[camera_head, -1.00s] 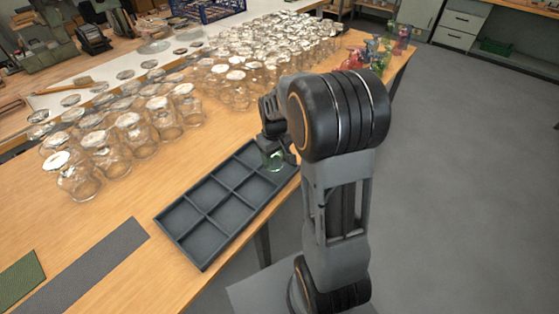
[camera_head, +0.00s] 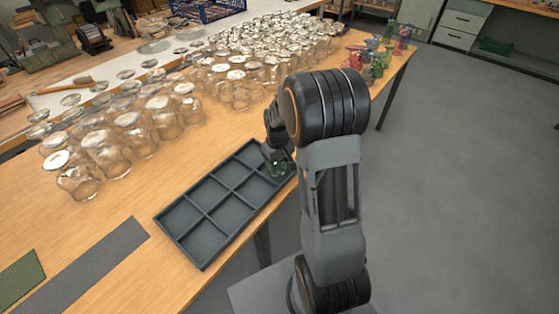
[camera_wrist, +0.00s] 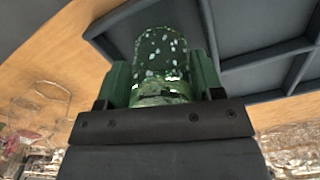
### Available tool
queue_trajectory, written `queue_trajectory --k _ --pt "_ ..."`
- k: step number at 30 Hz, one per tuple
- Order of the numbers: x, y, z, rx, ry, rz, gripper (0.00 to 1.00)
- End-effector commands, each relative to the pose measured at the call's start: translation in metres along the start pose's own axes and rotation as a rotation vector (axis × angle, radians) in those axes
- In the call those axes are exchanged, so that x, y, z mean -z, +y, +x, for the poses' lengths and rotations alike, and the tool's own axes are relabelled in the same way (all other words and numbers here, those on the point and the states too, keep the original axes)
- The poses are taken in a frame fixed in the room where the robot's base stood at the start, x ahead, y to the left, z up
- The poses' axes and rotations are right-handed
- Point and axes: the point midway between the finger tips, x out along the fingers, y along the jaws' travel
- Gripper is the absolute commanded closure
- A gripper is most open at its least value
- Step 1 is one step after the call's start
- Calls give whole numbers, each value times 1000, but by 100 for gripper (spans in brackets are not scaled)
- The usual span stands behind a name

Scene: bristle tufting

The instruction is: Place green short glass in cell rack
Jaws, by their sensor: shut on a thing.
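The green short glass (camera_wrist: 162,65) is speckled with pale flecks and sits between the two fingers of my gripper (camera_wrist: 160,75) in the wrist view. My gripper is shut on it. In the head view the green glass (camera_head: 277,166) shows below my gripper (camera_head: 275,150), at the far right end of the dark cell rack (camera_head: 219,216). The glass is over or in a corner cell; I cannot tell whether its base touches the cell floor. The rack's other visible cells are empty. The rack wall (camera_wrist: 268,97) also shows in the wrist view.
Many clear lidded jars (camera_head: 129,135) stand behind the rack. Red and green glasses (camera_head: 378,60) stand at the table's far right end. A grey mat (camera_head: 95,268) and a green mat (camera_head: 20,282) lie at the left front. The table's edge runs close by the rack's right side.

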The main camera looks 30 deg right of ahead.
Motion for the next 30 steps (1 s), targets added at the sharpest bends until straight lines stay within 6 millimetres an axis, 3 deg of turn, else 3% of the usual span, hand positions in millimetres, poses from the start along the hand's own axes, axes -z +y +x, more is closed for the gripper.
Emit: queue_trajectory --k 2,3,10,20,30 --pt "0 0 4 0 0 0 80" --pt "0 0 2 0 0 0 35" --pt "0 0 2 0 -1 0 14" --pt "0 0 -5 0 1 0 14" --pt "0 0 -64 -1 3 0 14"
